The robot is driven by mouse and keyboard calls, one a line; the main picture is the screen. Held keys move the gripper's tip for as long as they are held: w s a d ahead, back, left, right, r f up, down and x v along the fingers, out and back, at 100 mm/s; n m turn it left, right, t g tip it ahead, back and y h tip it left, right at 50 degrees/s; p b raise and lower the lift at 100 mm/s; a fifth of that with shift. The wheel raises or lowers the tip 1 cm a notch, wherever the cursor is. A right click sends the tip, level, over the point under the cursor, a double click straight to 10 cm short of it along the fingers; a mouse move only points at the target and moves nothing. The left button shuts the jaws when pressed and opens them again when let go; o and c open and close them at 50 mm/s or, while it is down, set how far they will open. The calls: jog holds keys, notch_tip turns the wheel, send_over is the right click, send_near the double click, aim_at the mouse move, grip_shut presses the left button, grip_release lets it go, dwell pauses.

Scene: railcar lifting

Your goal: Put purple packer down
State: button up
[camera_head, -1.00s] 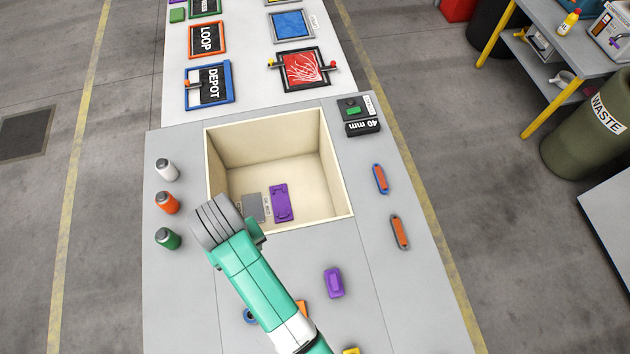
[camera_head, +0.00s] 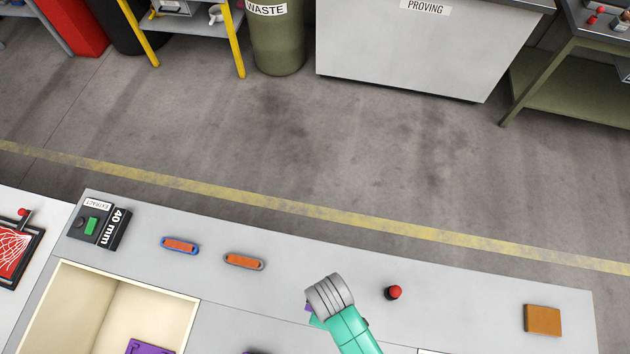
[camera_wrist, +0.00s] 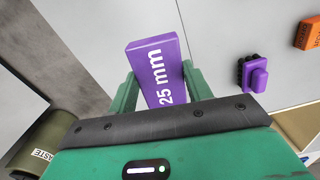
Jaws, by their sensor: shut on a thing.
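The purple packer (camera_wrist: 155,62), a block marked "25 mm", is between the two green fingers of my gripper (camera_wrist: 160,88) in the wrist view. My gripper is shut on it. In the head view my gripper (camera_head: 314,312) is over the grey bench, right of the open bin, and its grey wrist hides most of the packer. Only a small purple edge (camera_head: 308,307) shows there. I cannot tell whether the packer touches the bench.
A cream-walled bin (camera_head: 150,287) holds a flat purple piece (camera_head: 150,347). Blue-rimmed (camera_head: 180,245) and grey-rimmed (camera_head: 244,261) orange pieces, a red knob (camera_head: 393,293) and a brown block (camera_head: 542,320) are on the bench. Bare bench lies between knob and block.

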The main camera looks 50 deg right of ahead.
jog(key=shift+n, duration=0.7)
jog(key=s+d+f+b, duration=0.1)
jog(key=s+f, duration=0.1)
jog(key=s, duration=0.2)
jog(key=s+d+f+b, duration=0.1)
jog(key=s+f, duration=0.2)
jog(key=s, duration=0.1)
jog(key=s+d+f+b, duration=0.1)
jog(key=s+f, duration=0.1)
jog(key=s, duration=0.2)
jog(key=shift+s+f, duration=0.2)
jog(key=shift+s+d, duration=0.1)
jog(key=shift+s, duration=0.4)
jog(key=w+d, duration=0.1)
jog(key=w, duration=0.4)
jog(key=w+d+f, duration=0.1)
jog(key=w, duration=0.4)
jog(key=w+d, duration=0.1)
jog(key=w, duration=0.4)
jog(key=shift+w+d+f, duration=0.1)
jog(key=shift+w+f, duration=0.05)
jog(key=shift+f, duration=0.1)
jog(key=shift+w+f+b, duration=0.15)
jog(key=shift+f+b, duration=0.1)
jog(key=shift+f, duration=0.65)
jog(key=shift+w+f+b, duration=0.1)
jog(key=shift+f+b, duration=0.1)
jog(key=shift+f, duration=0.65)
jog(key=shift+f, duration=0.15)
